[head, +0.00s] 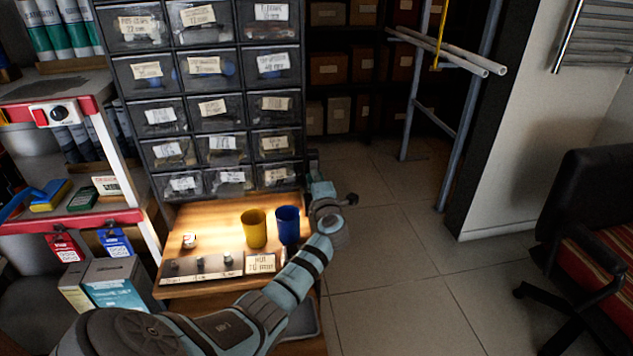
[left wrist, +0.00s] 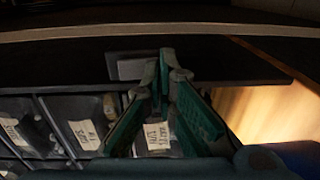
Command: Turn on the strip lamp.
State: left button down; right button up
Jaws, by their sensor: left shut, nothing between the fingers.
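The strip lamp's body is not clearly visible in the head view, but warm light falls on the wooden bench top (head: 215,215) below the drawer cabinet. The left wrist view also shows brightly lit wood (left wrist: 265,110) at the right. There a dark flat panel (left wrist: 75,60) carries a grey rectangular plate (left wrist: 130,68); I cannot tell whether it is a switch. My left gripper (head: 313,165) is at the cabinet's right lower side. Its green fingers (left wrist: 167,55) are shut and empty, tips just beside the grey plate; contact cannot be told. My right gripper is out of view.
The drawer cabinet (head: 217,82) stands behind the bench. A yellow cup (head: 253,229) and a blue cup (head: 287,222) stand close to my left forearm. A red-edged shelf (head: 75,222) is at left, a black chair (head: 590,225) at right. The tiled floor (head: 400,270) between is clear.

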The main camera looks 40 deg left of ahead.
pick_arm(q)
jog(key=f+p+v, duration=0.2)
jog(key=p+v, duration=0.2)
jog(key=v, duration=1)
jog(key=shift+p, duration=0.4)
jog(key=shift+f, duration=0.15)
